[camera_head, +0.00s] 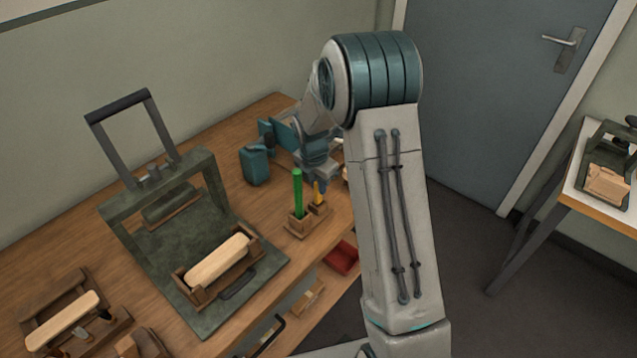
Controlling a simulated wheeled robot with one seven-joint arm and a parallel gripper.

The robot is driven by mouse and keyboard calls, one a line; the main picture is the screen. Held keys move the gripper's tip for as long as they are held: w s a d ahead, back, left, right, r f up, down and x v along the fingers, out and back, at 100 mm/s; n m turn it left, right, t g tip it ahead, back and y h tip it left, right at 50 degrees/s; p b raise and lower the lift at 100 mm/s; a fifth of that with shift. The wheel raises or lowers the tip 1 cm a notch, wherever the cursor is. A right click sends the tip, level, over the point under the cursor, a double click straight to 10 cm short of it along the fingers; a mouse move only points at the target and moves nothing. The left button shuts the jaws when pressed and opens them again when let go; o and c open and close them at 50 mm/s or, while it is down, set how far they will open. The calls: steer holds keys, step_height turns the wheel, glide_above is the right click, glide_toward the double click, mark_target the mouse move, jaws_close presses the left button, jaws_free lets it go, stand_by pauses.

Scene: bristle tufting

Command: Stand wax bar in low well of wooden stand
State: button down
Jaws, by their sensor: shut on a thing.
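The small wooden stand (303,227) is on the workbench near its front edge, left of my arm. A tall green bar (297,190) stands upright in its left part. A shorter yellow-orange bar (317,193), which looks like the wax bar, is upright over the right part of the stand. My gripper (320,184) is shut on the yellow-orange bar from above and behind. The bar's lower end meets or overlaps the stand; I cannot tell whether it rests on the well's floor. My arm hides the area to the right.
A dark green press (151,226) holds a pale brush block (218,260) left of the stand. A teal container (254,166) stands behind the stand. A red bin (342,258) sits below the bench edge. Another brush block (63,324) lies at the front left.

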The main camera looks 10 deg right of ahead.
steer(key=shift+f+b, duration=0.6)
steer(key=shift+f, duration=0.5)
steer(key=shift+f, duration=0.35)
steer(key=c, duration=0.9)
jaws_free()
steer(key=shift+r, duration=0.1)
steer(key=shift+r+p, duration=2.4)
steer(key=shift+r, duration=1.05)
